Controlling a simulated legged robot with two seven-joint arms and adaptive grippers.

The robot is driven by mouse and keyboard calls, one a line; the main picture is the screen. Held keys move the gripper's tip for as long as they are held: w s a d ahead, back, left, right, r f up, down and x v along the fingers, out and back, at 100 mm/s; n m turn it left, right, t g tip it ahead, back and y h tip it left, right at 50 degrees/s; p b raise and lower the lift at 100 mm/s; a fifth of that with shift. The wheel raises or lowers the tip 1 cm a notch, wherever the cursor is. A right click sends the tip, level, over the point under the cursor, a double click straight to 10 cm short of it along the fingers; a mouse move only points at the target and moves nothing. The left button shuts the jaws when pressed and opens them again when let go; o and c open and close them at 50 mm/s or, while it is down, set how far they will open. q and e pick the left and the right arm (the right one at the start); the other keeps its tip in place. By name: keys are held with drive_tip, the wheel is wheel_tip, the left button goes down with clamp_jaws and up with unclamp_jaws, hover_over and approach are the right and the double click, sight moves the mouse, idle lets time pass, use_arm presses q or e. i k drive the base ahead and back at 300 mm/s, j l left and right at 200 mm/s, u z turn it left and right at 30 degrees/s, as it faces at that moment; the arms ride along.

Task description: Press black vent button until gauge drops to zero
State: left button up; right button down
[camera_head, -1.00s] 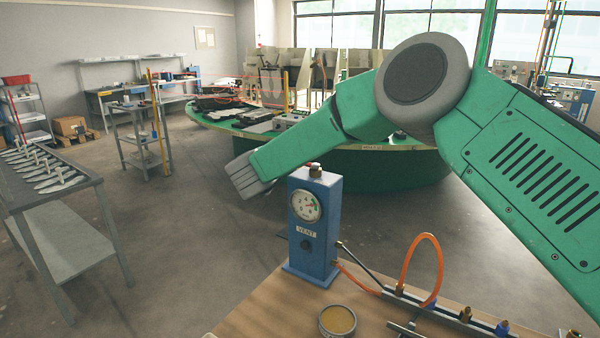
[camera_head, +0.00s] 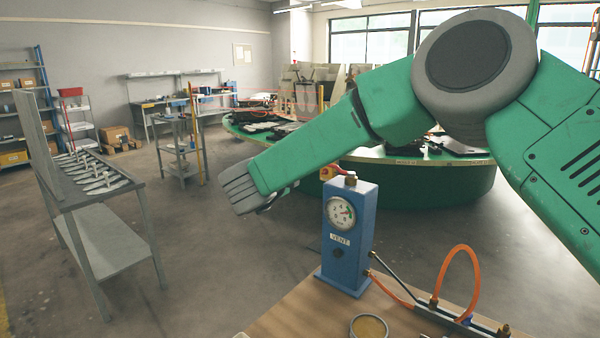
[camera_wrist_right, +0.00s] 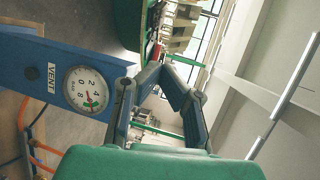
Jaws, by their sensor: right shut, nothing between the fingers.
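The blue vent box (camera_head: 357,262) stands upright on the wooden bench, with a round white gauge (camera_head: 340,213) above a VENT label. The round black vent button (camera_head: 338,253) sits below the label, with nothing touching it. The gauge also shows in the right wrist view (camera_wrist_right: 85,90), turned sideways; its needle is off zero but too small to read exactly. My right gripper (camera_wrist_right: 163,68) is shut and empty. In the head view my green right forearm passes above and behind the box and ends to its left, with the fingers mostly hidden. My left gripper is not in view.
An orange hose (camera_head: 444,265) and fittings lie right of the box on the wooden bench (camera_head: 295,312), near a small round tin (camera_head: 369,327). A grey table (camera_head: 75,196) with several insole-like pieces stands left. The green carousel (camera_head: 420,188) is behind. Floor left of the box is clear.

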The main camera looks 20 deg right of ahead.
sight(339, 252)
drive_tip(key=k+j, duration=0.85)
